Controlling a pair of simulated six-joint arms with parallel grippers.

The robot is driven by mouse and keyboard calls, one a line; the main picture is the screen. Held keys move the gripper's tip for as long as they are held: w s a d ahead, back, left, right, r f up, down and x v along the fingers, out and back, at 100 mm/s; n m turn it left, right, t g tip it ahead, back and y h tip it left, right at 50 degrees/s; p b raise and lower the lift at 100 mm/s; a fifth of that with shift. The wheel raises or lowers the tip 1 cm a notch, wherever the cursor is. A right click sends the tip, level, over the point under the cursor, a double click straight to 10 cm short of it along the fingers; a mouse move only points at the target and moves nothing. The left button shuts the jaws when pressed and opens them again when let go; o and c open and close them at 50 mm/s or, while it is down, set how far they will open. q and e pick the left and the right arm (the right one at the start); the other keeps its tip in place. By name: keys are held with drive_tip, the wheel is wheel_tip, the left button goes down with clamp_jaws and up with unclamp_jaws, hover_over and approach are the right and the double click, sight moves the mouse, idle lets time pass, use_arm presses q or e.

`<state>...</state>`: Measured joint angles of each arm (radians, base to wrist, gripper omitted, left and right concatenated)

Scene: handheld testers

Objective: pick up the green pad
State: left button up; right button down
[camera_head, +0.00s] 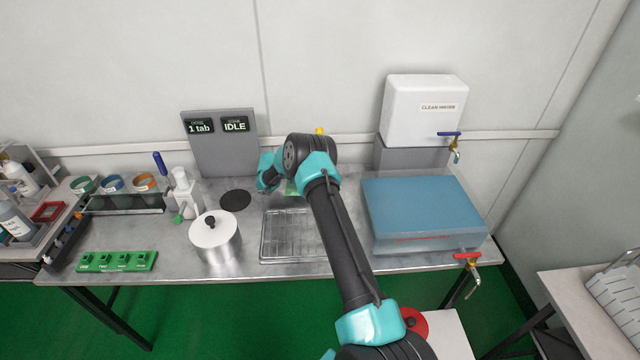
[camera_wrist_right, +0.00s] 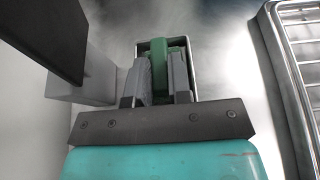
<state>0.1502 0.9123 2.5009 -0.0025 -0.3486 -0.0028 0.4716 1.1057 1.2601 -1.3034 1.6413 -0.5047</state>
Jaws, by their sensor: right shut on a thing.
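The green pad (camera_wrist_right: 158,62) is upright between the two grey fingers of my right gripper (camera_wrist_right: 157,80) in the right wrist view. The fingers are shut on it from both sides. A thin metal frame (camera_wrist_right: 194,50) surrounds the pad's far end; I cannot tell whether they touch. In the head view my right arm reaches over the bench, and its fingers are largely hidden by the wrist. A small patch of green (camera_head: 291,188) shows just beside the wrist. My left gripper is not in view.
A wire rack (camera_head: 290,236) lies close by on the metal bench. A lidded pot (camera_head: 216,240), black disc (camera_head: 235,200) and grey display panel (camera_head: 218,155) stand left. A blue-topped basin (camera_head: 424,210) and white water tank (camera_head: 424,110) stand right. A green slotted block (camera_head: 118,261) sits front left.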

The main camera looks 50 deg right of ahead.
drive_tip(key=shift+r, duration=0.5)
drive_tip(key=r, duration=0.2)
drive_tip(key=shift+s+a+r, duration=0.2)
drive_tip(key=shift+a+r, duration=0.1)
drive_tip(key=s+a, duration=0.3)
drive_tip(key=s+a+r, duration=0.1)
drive_tip(key=s+a, duration=0.2)
drive_tip(key=a, duration=0.1)
drive_tip(key=s+a, duration=0.4)
drive_tip(key=shift+s+a+r, duration=0.1)
drive_tip(key=shift+a+r, duration=0.1)
drive_tip(key=shift+a, duration=0.05)
